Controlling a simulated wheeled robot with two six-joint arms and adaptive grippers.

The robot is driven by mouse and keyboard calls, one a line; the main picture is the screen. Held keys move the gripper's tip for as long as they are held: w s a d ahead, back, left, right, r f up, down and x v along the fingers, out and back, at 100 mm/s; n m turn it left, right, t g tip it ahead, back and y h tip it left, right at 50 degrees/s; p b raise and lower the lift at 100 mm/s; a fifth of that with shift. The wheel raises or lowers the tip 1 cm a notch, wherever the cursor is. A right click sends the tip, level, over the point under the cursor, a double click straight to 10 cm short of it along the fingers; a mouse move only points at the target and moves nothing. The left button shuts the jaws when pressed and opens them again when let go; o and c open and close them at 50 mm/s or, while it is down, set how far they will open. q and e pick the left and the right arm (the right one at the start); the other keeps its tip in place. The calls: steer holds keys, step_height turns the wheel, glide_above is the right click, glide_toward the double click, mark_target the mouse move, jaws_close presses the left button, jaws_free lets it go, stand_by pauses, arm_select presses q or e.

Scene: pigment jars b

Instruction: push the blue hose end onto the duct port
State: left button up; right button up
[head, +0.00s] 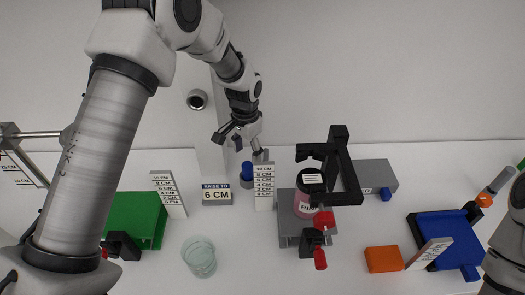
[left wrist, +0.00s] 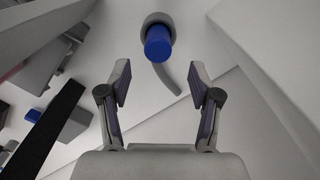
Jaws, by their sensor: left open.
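The blue hose end (head: 247,170) stands upright on the white bench, in a grey collar beside the height scale. In the left wrist view the blue hose end (left wrist: 158,46) lies beyond the fingertips, with a grey curved hose (left wrist: 171,80) beside it. My left gripper (head: 238,144) is open and empty, above and slightly left of the hose end; its spread fingers also show in the left wrist view (left wrist: 160,78). My right gripper is out of view.
A height scale (head: 264,187) and a "RAISE TO 6 CM" sign (head: 217,195) stand close by. A black frame (head: 345,175) and a pink jar (head: 305,205) are to the right.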

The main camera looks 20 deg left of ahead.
mark_target(247, 165)
arm_select(q)
steer(key=shift+w, duration=0.45)
steer(key=shift+s+f+p, duration=0.15)
steer(key=shift+f+p, duration=0.15)
steer(key=shift+f, duration=0.1)
steer(key=shift+s+f+p, duration=1.1)
steer(key=shift+f+p, duration=0.1)
steer(key=shift+p, duration=0.05)
steer(key=f, duration=0.1)
steer(key=w+f, duration=0.1)
steer(key=f, duration=0.1)
steer(key=shift+f+p, duration=0.25)
steer(key=shift+p, duration=0.15)
steer(key=shift+w+f, duration=0.2)
steer(key=shift+f, duration=0.1)
steer(key=shift+s+r, duration=0.1)
steer(key=shift+s, duration=0.1)
steer(key=shift+c, duration=0.9)
steer(key=shift+s+r, duration=0.1)
steer(key=shift+s, duration=0.05)
steer(key=c, duration=0.6)
jaws_close()
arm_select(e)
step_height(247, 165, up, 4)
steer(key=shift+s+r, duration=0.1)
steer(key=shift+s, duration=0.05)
